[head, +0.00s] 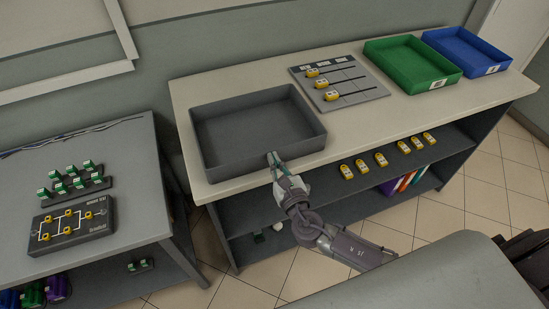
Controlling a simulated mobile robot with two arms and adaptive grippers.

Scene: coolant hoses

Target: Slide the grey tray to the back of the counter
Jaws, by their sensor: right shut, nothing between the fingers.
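The grey tray (314,143) is a dark, empty, shallow box on the left part of the beige counter (365,122). It sits between the counter's back edge and its front edge. My right gripper (271,155) is shut and empty. Its fingertips are at the tray's front wall, near the middle, and seem to touch it or be very close. The gripper and wrist hide a small part of the tray's front wall. My left gripper is not in view.
A grey panel (372,93) with yellow clips lies right of the tray. Green (415,62) and blue (468,48) bins stand farther right. Several yellow pieces (381,160) sit on the shelf below. A grey side table (130,190) with clip racks stands at left.

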